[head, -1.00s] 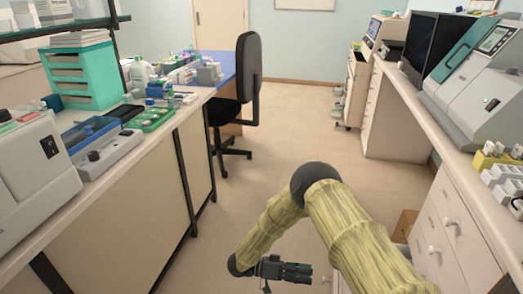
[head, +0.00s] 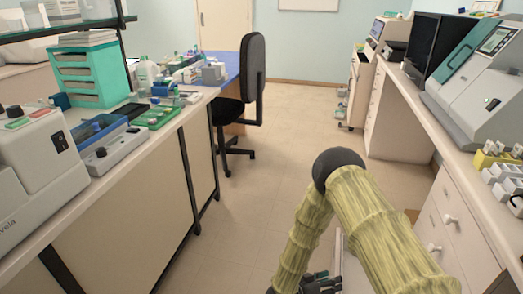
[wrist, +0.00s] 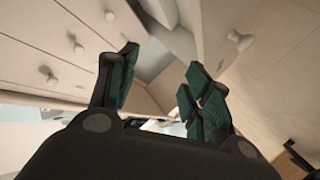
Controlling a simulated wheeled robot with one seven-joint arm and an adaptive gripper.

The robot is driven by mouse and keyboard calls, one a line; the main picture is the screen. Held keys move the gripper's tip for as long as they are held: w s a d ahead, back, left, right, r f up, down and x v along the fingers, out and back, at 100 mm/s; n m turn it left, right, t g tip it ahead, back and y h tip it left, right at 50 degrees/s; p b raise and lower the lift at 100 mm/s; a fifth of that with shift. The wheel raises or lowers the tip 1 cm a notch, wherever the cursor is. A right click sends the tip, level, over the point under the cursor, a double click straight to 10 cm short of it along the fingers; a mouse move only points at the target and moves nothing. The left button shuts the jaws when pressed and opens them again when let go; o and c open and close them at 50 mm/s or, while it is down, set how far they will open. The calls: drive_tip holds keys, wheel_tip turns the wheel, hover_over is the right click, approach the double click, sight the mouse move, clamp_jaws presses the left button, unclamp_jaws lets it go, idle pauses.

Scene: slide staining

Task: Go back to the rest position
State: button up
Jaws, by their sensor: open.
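My gripper (wrist: 157,90) is open and empty in the wrist view, its two green-padded fingers spread apart. White drawer fronts with round knobs show beyond the left finger, and pale floor shows to the right. In the head view my gripper (head: 318,282) is at the bottom edge, low over the aisle and partly cut off. My own arm, in a yellow-green sleeve, bends down from the lower right and hides part of the floor.
A bench (head: 120,190) with instruments and trays runs along the left. A white drawer cabinet (head: 455,225) with an analyser (head: 475,90) stands on the right. A black office chair (head: 245,85) stands further back on the left. The aisle floor (head: 285,140) between is clear.

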drive_tip(key=s+f+n+g+y, duration=0.1)
drive_tip(key=s+f+n+y, duration=0.15)
drive_tip(key=s+y, duration=0.35)
drive_tip(key=s+f+n+y, duration=0.2)
drive_tip(key=s+f+y, duration=0.1)
drive_tip(key=s, duration=0.6)
drive_tip(key=s+a+r+n+g+y, duration=0.1)
drive_tip(key=s+r+g+y, duration=0.15)
drive_tip(key=s, duration=0.75)
drive_tip(key=s+a+r+g+y, duration=0.1)
drive_tip(key=s+r+g+y, duration=0.15)
drive_tip(key=s, duration=0.75)
wheel_tip(320, 180, down, 24)
drive_tip(key=r+h+b, duration=0.1)
drive_tip(key=b, duration=2.1)
wheel_tip(320, 180, up, 32)
drive_tip(key=p, duration=3.1)
drive_tip(key=shift+w+d+f+g+p, duration=0.2)
drive_tip(key=shift+w+d+g+p, duration=0.1)
drive_tip(key=shift+p, duration=0.1)
